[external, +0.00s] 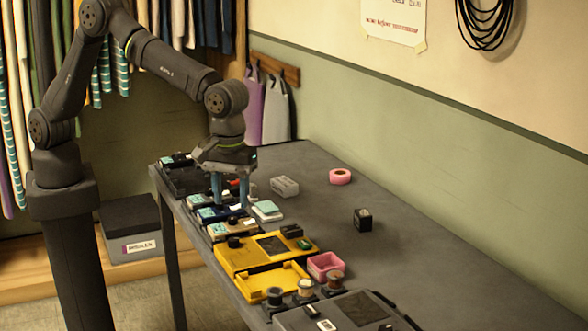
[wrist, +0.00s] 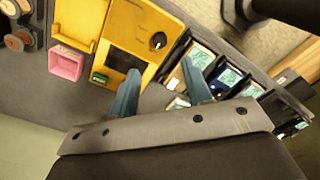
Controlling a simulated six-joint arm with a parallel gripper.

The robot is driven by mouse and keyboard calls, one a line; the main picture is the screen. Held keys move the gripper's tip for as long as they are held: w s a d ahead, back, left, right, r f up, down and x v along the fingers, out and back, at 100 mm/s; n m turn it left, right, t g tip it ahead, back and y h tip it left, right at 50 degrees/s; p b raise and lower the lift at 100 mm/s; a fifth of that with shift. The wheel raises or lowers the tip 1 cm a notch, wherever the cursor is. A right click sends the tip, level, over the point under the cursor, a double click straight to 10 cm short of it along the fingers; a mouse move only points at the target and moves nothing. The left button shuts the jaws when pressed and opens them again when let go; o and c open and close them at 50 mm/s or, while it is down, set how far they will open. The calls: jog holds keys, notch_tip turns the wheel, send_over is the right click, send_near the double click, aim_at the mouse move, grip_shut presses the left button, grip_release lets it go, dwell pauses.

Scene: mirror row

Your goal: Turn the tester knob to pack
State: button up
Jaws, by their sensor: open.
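The yellow tester (external: 262,262) lies open on the table, with a dark screen and a black knob (external: 234,242) on its top panel. In the wrist view the tester (wrist: 118,30) is at the upper middle and its knob (wrist: 158,40) shows near the panel's right edge. A pale mark shows on the knob; the labels around it are too small to read. My gripper (external: 230,198) is open and empty, pointing down above the row of small devices, behind the tester. Its two blue fingers (wrist: 160,78) show below the knob in the wrist view, apart from it.
Several small devices (external: 203,200) stand in a row behind the tester. A pink tray (external: 325,266), several spools (external: 305,288) and a grey case (external: 350,312) are in front. A black box (external: 363,220) and pink tape roll (external: 341,177) stand right. The table's right side is mostly clear.

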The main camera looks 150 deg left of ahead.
aim_at(235, 236)
notch_tip(235, 236, down, 10)
jog(key=shift+r, duration=0.15)
jog(key=shift+c, duration=0.5)
grip_shut()
jog(key=shift+m, duration=0.4)
jog(key=m, duration=0.3)
jog(key=shift+m, duration=2.5)
